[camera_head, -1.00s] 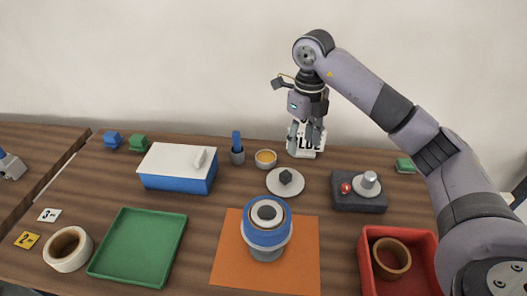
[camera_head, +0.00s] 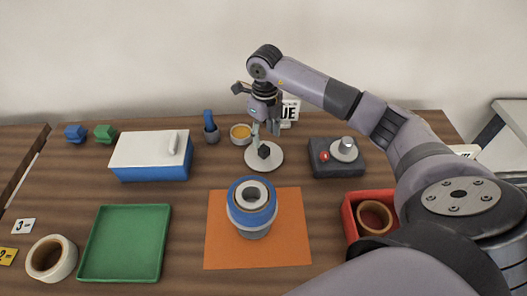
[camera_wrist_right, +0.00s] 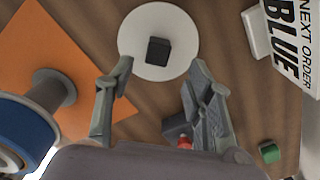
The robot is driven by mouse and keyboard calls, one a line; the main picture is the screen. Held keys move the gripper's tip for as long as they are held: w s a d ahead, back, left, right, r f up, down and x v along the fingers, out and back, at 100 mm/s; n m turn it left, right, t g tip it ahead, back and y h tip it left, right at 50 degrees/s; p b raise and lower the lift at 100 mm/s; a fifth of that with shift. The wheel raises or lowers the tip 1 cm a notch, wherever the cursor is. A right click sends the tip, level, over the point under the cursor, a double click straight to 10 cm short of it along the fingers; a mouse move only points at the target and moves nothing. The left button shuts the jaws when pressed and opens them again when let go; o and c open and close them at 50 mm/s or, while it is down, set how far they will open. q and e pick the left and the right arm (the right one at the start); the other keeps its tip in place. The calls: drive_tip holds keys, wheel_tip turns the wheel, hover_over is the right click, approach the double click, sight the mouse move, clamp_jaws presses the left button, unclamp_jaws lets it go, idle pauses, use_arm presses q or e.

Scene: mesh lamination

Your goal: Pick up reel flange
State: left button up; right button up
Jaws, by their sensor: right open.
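The reel flange is a pale round disc (camera_head: 272,163) with a dark knob (camera_head: 263,151) at its middle, lying flat on the table behind the orange mat. In the right wrist view the disc (camera_wrist_right: 132,40) and its dark block-shaped knob (camera_wrist_right: 158,50) lie just beyond the fingertips. My right gripper (camera_head: 265,132) points down over the flange, open and empty. Its two spread fingers (camera_wrist_right: 160,75) show in the right wrist view, with the knob between their lines and apart from them. My left gripper is out of view.
A reel with a blue band (camera_head: 250,218) stands on the orange mat (camera_head: 290,245). An amber-filled bowl (camera_head: 241,132), a blue-handled tool in a cup (camera_head: 211,130) and a sign (camera_head: 290,109) stand close by. A grey box with a red button (camera_head: 325,168) is to the right.

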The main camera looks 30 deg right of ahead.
sight(264, 148)
drive_tip(key=shift+s+f+p, duration=0.1)
drive_tip(key=shift+f+p, duration=0.3)
drive_tip(key=shift+f, duration=0.1)
wheel_tip(264, 148, down, 4)
drive_tip(key=shift+a+r+p, duration=0.1)
drive_tip(key=shift+a+p, duration=0.05)
drive_tip(key=shift+p, duration=0.6)
drive_tip(key=shift+f, duration=0.35)
drive_tip(key=shift+c, duration=0.2)
clamp_jaws()
